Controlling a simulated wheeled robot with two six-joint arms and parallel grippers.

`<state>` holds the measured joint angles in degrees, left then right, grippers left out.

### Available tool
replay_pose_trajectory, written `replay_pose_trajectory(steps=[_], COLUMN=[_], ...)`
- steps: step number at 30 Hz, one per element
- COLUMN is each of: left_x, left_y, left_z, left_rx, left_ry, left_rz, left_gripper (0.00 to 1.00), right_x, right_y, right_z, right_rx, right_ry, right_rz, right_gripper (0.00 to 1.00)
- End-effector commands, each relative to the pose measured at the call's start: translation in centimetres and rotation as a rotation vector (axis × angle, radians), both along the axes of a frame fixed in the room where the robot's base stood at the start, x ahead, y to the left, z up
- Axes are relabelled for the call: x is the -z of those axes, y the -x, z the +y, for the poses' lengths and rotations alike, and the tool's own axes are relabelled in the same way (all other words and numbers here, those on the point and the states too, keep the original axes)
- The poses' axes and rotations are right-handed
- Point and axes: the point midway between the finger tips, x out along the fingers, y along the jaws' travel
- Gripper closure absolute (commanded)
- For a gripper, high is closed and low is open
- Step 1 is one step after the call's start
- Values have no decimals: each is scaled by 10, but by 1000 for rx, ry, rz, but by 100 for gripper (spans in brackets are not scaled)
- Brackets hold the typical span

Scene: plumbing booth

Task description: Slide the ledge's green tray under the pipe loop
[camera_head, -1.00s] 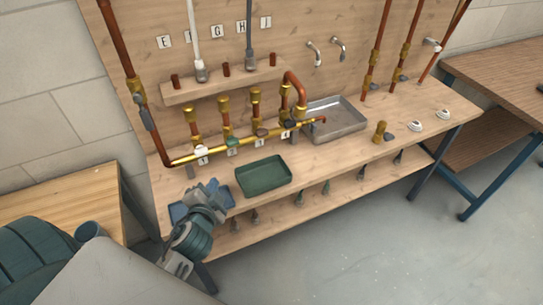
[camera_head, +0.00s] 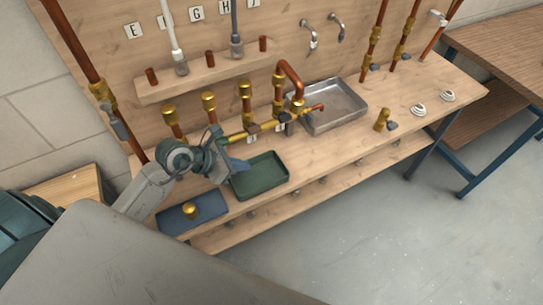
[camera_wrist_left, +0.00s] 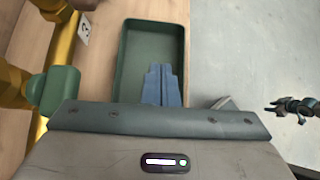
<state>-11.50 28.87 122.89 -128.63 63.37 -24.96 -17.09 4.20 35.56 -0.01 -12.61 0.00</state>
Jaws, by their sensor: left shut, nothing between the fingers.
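The green tray (camera_head: 262,188) lies on the wooden ledge in front of the brass pipe run. It also shows in the left wrist view (camera_wrist_left: 124,60), empty. My left gripper (camera_head: 240,165) is shut and empty, with its blue fingers at the tray's left end. In the left wrist view the fingers (camera_wrist_left: 160,82) overlap the tray's near end; I cannot tell whether they touch it. The copper pipe loop (camera_head: 291,68) arches behind and right of the tray. A dark shape (camera_wrist_left: 294,107) over the floor in the left wrist view may be my right gripper; its jaws are unclear.
A blue tray (camera_head: 176,219) with a brass piece (camera_head: 190,210) lies left of the green tray. A grey metal tray (camera_head: 345,121) stands right of the loop. Valves on the brass run are close to my left wrist. A brass fitting (camera_head: 381,120) stands farther right.

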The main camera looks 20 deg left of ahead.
Motion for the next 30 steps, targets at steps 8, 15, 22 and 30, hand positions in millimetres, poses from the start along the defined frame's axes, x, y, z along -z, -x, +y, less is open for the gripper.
replay_pose_trajectory(steps=[8,15,22,30], left_x=[13,33,61,74], left_y=[-3,-20,-42,-71], left_z=[6,-9,-29,-53], left_rx=[7,6,8,9], left_ry=[-72,-67,-67,-68], left_rz=[26,27,27,24], left_gripper=[100,100,100,100], right_x=[-4,-15,-28,-48], right_y=[0,3,3,3], right_z=[-5,-10,-10,-5], right_rx=[-1,-4,-4,-1], right_ry=[5,12,12,6], right_rz=[1,4,4,4], right_gripper=[64,64,64,64])
